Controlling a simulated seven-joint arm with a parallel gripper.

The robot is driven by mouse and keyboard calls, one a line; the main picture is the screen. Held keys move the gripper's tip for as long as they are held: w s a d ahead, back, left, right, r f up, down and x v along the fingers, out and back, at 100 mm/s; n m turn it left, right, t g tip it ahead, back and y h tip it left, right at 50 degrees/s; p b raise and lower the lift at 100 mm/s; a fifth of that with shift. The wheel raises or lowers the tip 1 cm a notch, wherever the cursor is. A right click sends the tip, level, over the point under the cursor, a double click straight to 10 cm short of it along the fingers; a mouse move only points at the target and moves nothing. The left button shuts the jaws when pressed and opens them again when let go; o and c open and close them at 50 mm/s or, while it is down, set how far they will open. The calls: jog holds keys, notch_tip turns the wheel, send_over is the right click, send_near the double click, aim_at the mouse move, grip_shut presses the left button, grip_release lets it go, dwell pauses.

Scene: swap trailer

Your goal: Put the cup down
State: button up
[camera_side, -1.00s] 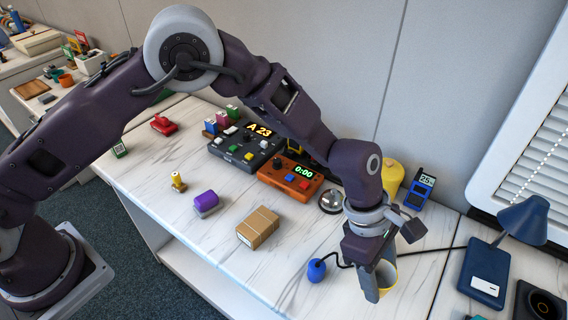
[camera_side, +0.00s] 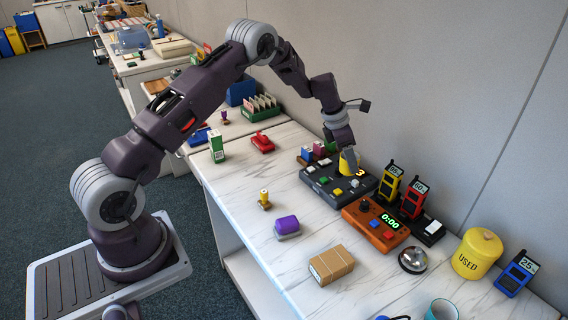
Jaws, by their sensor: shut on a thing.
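My gripper (camera_side: 350,165) is at the back of the table, over the rear part of the dark grey console (camera_side: 325,181). It is shut on a yellow cup (camera_side: 346,158), which shows only in part behind the finger. The cup hides much of the console's lit display. I cannot tell whether the cup touches the console or is held above it. A teal cup (camera_side: 442,310) stands at the bottom edge, partly cut off.
An orange console (camera_side: 375,226) with a green display is beside the dark one. Several small handsets stand behind it. A yellow canister (camera_side: 478,254), silver bell (camera_side: 412,260), cardboard box (camera_side: 331,265) and purple block (camera_side: 287,226) are on the table (camera_side: 245,205). The front middle has free room.

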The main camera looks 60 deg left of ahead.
jog(key=s+a+n+y, duration=0.1)
jog(key=s+a+n, duration=0.2)
jog(key=a, duration=1)
jog(key=s+a+n+y, duration=0.1)
jog(key=s+a+n, duration=0.25)
jog(key=a, duration=0.85)
jog(key=shift+m+t, duration=0.25)
jog(key=shift+t, duration=0.15)
jog(key=f, duration=0.9)
jog(key=shift+s+a+f, duration=0.2)
jog(key=shift+a+f, duration=0.1)
jog(key=shift+f, duration=0.05)
jog(key=o, duration=1.4)
jog(key=shift+f, duration=0.15)
jog(key=shift+o, duration=0.2)
